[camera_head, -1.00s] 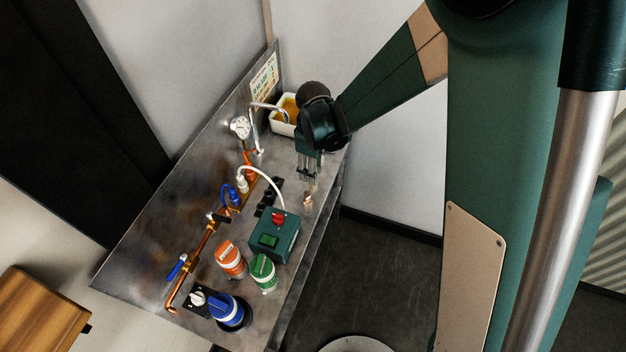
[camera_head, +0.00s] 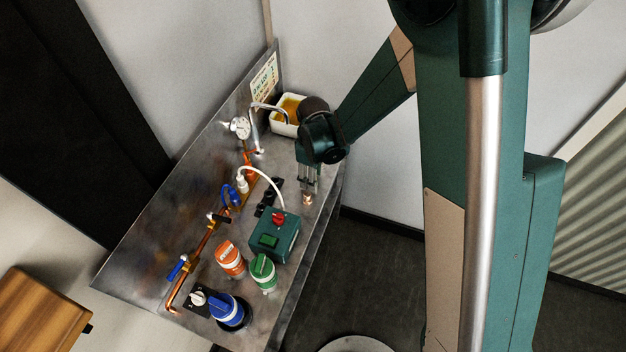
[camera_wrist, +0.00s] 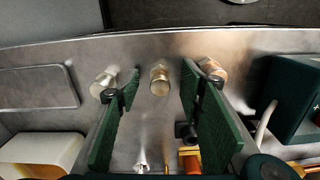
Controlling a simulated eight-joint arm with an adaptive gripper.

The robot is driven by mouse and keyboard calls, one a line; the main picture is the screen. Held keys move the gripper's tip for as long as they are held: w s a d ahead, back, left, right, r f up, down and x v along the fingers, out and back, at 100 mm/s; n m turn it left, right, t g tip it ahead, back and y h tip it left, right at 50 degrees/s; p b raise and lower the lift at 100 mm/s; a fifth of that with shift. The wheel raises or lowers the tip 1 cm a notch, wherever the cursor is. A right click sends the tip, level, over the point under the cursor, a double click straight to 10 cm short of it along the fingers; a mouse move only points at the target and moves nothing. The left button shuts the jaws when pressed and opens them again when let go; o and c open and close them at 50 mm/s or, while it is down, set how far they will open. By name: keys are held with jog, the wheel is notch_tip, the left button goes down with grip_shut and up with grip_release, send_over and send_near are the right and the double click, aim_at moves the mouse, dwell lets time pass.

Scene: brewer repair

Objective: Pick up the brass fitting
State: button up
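The brass fitting (camera_wrist: 160,79) stands on the metal bench in the wrist view, between a silvery fitting (camera_wrist: 104,80) on the left and a copper-coloured fitting (camera_wrist: 212,70) on the right. My gripper (camera_wrist: 160,85) is open, with its two green-padded fingers on either side of the brass fitting and a gap showing to each. I cannot tell how far the fingertips are above the bench. In the head view my gripper (camera_head: 309,188) points down over the bench's right edge. The copper-coloured fitting (camera_head: 307,199) shows just below it; the brass fitting is not clearly visible there.
A green box with a red knob (camera_head: 274,236) stands in front of the fittings. A white tub (camera_head: 282,128) is behind my gripper. Copper pipework (camera_head: 205,240) runs along the back. Orange, green and blue containers stand at the front. The neighbouring fittings are close to the fingers.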

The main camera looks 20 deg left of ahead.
jog(key=shift+f, duration=0.35)
jog(key=shift+c, duration=0.6)
jog(key=c, duration=0.9)
